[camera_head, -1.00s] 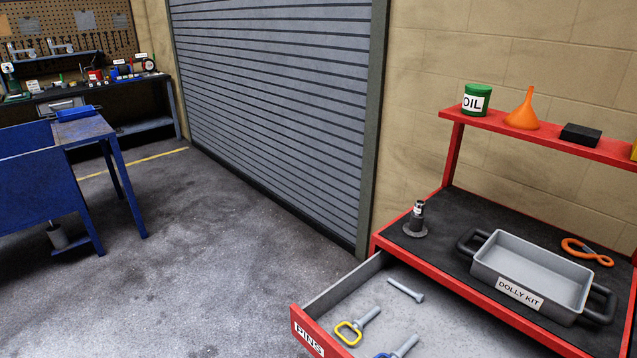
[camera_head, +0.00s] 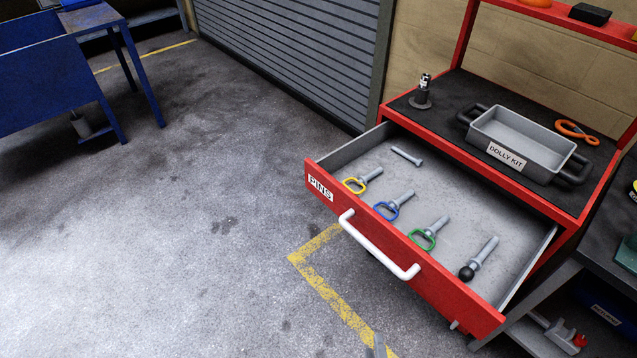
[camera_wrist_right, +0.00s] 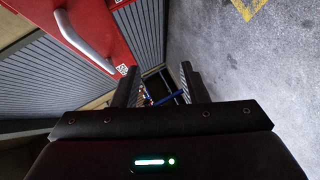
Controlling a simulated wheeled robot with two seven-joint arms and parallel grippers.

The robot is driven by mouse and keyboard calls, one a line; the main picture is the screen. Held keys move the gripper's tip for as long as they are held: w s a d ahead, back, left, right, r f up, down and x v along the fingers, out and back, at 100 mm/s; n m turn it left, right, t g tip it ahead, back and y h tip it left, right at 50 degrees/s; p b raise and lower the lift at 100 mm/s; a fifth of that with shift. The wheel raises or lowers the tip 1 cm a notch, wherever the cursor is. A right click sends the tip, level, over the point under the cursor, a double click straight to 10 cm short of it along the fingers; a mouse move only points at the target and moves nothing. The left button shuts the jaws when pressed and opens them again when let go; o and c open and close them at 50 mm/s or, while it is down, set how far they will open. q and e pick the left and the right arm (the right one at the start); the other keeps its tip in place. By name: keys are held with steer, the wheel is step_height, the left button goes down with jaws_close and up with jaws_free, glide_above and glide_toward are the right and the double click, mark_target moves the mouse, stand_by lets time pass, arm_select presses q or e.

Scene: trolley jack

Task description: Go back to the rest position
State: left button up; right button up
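My right gripper (camera_wrist_right: 160,82) shows in the right wrist view with its two dark fingers apart and nothing between them. A small grey tip at the bottom edge of the head view (camera_head: 379,346) appears to be part of it, in front of the drawer. My left gripper is not in view. The red PINS drawer (camera_head: 434,282) is open, and its white handle (camera_head: 378,246) is free. In the drawer lie a plain pin (camera_head: 407,156), yellow (camera_head: 362,180), blue (camera_head: 393,206) and green (camera_head: 430,233) ringed pins, and a black-knobbed pin (camera_head: 479,259).
A grey DOLLY KIT tray (camera_head: 507,158), orange-handled tool (camera_head: 576,131) and dark upright fitting (camera_head: 422,94) stand on the red cart's top. A dark bench (camera_head: 600,240) is at right. A blue table (camera_head: 85,20) is at upper left. The floor (camera_head: 180,240) left of the drawer is clear.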

steer(key=s+d+f+m+g+b, duration=0.1)
steer(key=s+d+f+m+g, duration=0.15)
steer(key=f, duration=0.75)
steer(key=s+d+f+m+g+b, duration=0.15)
steer(key=s+d+f+g, duration=0.25)
steer(key=f, duration=0.6)
arm_select(q)
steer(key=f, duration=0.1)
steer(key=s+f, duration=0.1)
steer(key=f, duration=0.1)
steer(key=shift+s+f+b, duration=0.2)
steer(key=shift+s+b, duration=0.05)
steer(key=shift+b, duration=0.05)
arm_select(e)
steer(key=s+d+f+m+g, duration=0.4)
steer(key=s+f+m+g, duration=0.2)
steer(key=s+f, duration=0.6)
steer(key=s+m, duration=0.2)
steer(key=s, duration=0.1)
steer(key=shift+g, duration=0.35)
